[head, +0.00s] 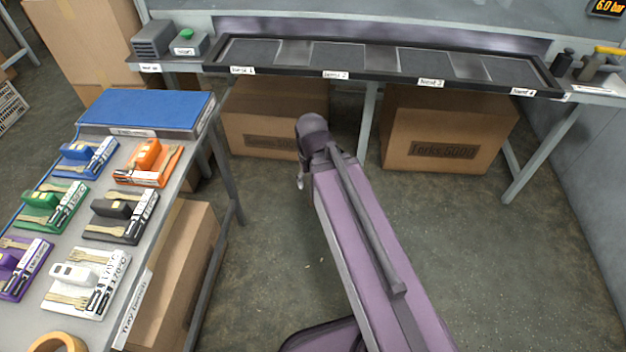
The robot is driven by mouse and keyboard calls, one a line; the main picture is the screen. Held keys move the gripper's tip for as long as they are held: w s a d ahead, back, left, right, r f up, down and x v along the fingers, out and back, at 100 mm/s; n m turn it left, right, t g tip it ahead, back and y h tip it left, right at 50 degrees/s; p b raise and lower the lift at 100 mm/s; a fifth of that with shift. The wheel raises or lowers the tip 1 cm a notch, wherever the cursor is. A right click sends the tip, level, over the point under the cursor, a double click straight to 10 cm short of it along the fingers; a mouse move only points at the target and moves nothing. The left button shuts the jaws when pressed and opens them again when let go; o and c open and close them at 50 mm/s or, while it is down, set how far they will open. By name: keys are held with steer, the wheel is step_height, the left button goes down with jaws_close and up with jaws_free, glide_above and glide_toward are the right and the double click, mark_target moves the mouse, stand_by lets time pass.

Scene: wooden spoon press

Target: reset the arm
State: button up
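My purple arm (370,250) reaches from the bottom of the head view up over the open floor. It ends in a dark rounded joint (313,130) short of the back bench. A small light part shows at the left of that joint, too small to make out. I cannot see my gripper's fingers, so whether it holds anything does not show. The arm touches neither the tray bench (190,150) at the left nor the back bench.
The tray bench holds a blue mat (145,108), several coloured trays and a tape roll (58,343). The back bench carries a dark rail (385,82) labelled Nest 1 to Nest 4. Cardboard boxes (447,128) stand beneath. Floor right of my arm is clear.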

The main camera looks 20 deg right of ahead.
steer(key=shift+s+d, duration=0.1)
stand_by(0.3)
step_height(320, 180, up, 19)
steer(key=p, duration=1.9)
